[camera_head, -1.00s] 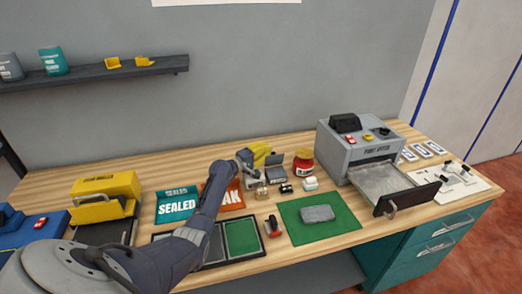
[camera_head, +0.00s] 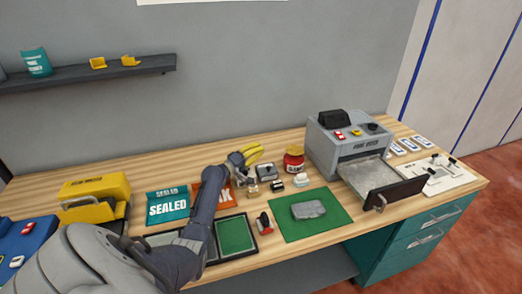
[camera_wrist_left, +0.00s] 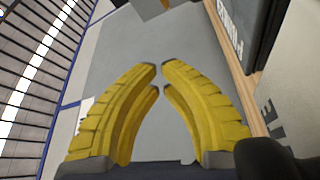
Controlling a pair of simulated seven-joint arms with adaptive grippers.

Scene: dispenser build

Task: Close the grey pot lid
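The grey pot (camera_head: 266,172) stands near the middle of the bench, left of the red pot (camera_head: 293,160). It is small here, and I cannot tell how far its lid is down. My left gripper (camera_head: 252,152) is just behind and left of it, with yellow fingers above the bench. In the left wrist view the fingertips (camera_wrist_left: 158,67) almost meet, with a thin gap and nothing held between them. A grey piece (camera_wrist_left: 152,8) shows at that view's top edge; I cannot tell what it is. My right gripper is not in view.
Small items (camera_head: 277,184) stand in front of the pots. A green mat (camera_head: 330,222) with a grey block (camera_head: 308,209) lies nearer the front. The grey machine (camera_head: 345,145) has its drawer (camera_head: 395,192) pulled out at right.

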